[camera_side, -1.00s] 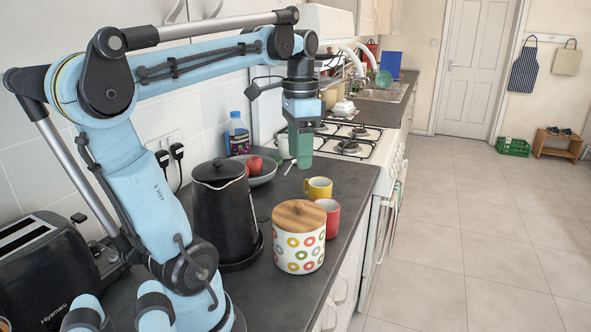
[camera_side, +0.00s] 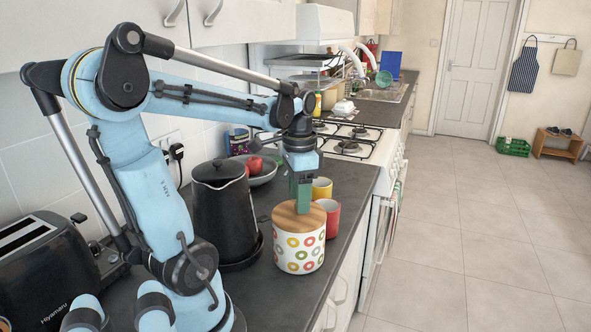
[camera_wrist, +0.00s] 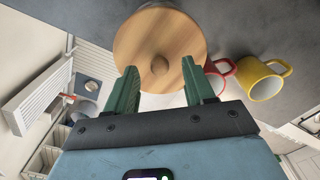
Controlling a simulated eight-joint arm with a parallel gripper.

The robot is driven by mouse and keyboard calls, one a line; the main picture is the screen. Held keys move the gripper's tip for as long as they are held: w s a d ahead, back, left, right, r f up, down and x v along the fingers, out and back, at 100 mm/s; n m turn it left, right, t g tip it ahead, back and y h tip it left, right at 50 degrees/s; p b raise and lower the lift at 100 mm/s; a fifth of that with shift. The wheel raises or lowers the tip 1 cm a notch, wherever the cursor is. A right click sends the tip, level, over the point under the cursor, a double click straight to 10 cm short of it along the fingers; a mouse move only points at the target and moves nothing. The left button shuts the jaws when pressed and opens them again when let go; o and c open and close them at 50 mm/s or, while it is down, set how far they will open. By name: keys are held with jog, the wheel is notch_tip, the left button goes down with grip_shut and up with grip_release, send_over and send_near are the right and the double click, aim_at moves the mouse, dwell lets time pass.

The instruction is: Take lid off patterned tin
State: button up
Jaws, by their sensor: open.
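The patterned tin (camera_side: 299,252) is white with coloured rings and stands upright on the dark counter. Its round wooden lid (camera_side: 284,221) sits on top and also shows in the wrist view (camera_wrist: 160,28), with a small round knob (camera_wrist: 160,66) at its middle. My gripper (camera_side: 301,208) is over the lid in the side view and hides part of it. In the wrist view my gripper (camera_wrist: 163,78) is open, with one green finger on each side of the knob and clear space between. I cannot tell whether the fingertips touch the lid.
A red mug (camera_side: 330,218) and a yellow mug (camera_side: 322,189) stand close beside and behind the tin. A black kettle (camera_side: 222,214) stands to its left, with a bowl of red fruit (camera_side: 262,172) behind. The counter's right edge is near the tin.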

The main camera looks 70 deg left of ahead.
jog(key=shift+f, duration=0.6)
grip_shut()
jog(key=shift+r, duration=0.15)
